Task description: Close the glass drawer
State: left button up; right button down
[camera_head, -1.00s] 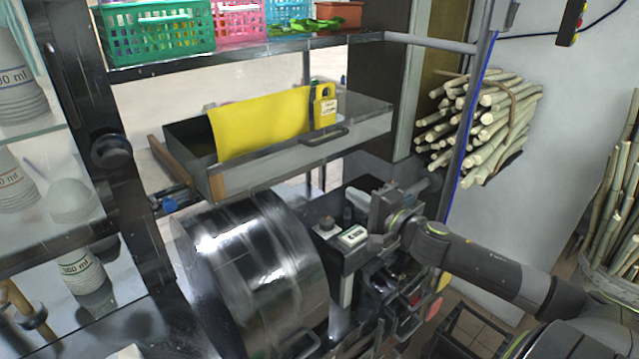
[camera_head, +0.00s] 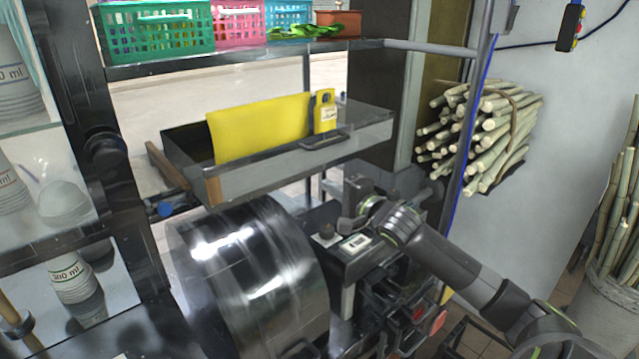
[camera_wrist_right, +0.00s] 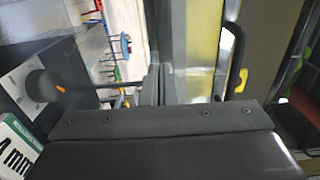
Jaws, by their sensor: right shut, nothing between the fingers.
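The glass drawer (camera_head: 270,168) is in the middle of the head view, under the upper shelf, and stands pulled out. It has a see-through grey front, a dark handle (camera_head: 325,139) and a yellow sheet (camera_head: 260,125) standing in it. In the right wrist view the handle (camera_wrist_right: 236,65) shows at the upper right, with yellow behind it. My right gripper (camera_head: 354,200) is shut and empty, below and a little right of the handle, apart from the drawer front. In the wrist view a dark block of my gripper hides the lower part. My left gripper is not in view.
A large shiny metal drum (camera_head: 255,275) stands below the drawer, beside a dark machine with a knob (camera_head: 326,230). Baskets (camera_head: 157,35) sit on the shelf above. A metal post (camera_head: 468,120) and a cane bundle (camera_head: 485,130) are at the right. Glass shelves with cups (camera_head: 72,277) are at the left.

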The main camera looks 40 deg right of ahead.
aim_at(303, 173)
jog(key=w, duration=0.4)
jog(key=shift+w+a, duration=0.25)
jog(key=w, duration=0.2)
jog(key=w+b, duration=0.1)
jog(key=w, duration=0.3)
jog(key=shift+w+a+f+b, duration=0.1)
jog(key=shift+w+a+b, duration=0.05)
jog(key=shift+a+b, duration=0.15)
jog(key=shift+w, duration=0.45)
